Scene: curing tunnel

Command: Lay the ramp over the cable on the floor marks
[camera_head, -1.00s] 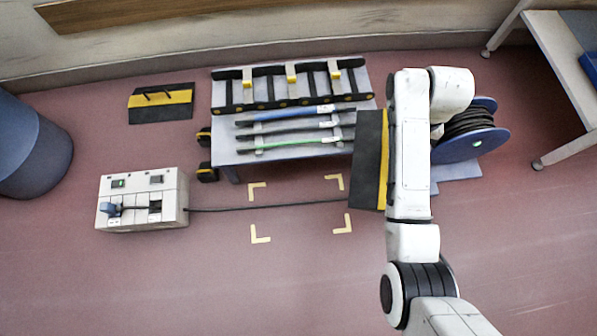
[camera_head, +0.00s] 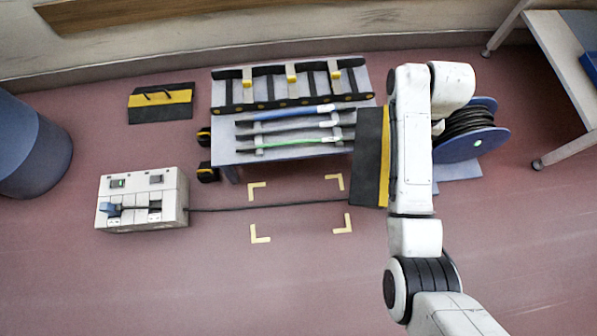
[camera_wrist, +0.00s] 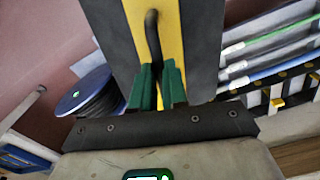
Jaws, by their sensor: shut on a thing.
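A black ramp with a yellow middle band (camera_head: 368,158) hangs at the right of the marks, partly hidden behind my arm. In the wrist view my gripper (camera_wrist: 157,75) has its green fingers shut on the dark handle of this ramp (camera_wrist: 205,50). In the head view the gripper is hidden by my arm. Yellow corner marks (camera_head: 258,238) lie on the floor, with nothing on them but the black cable (camera_head: 270,208), which runs through between them. A second black and yellow ramp (camera_head: 160,103) lies on the floor at the upper left.
A white socket box (camera_head: 142,200) stands at the cable's left end. A low grey bench (camera_head: 225,158) holds a black rack and several rods behind the marks. A blue cable reel (camera_head: 470,130) is right of my arm. The front floor is clear.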

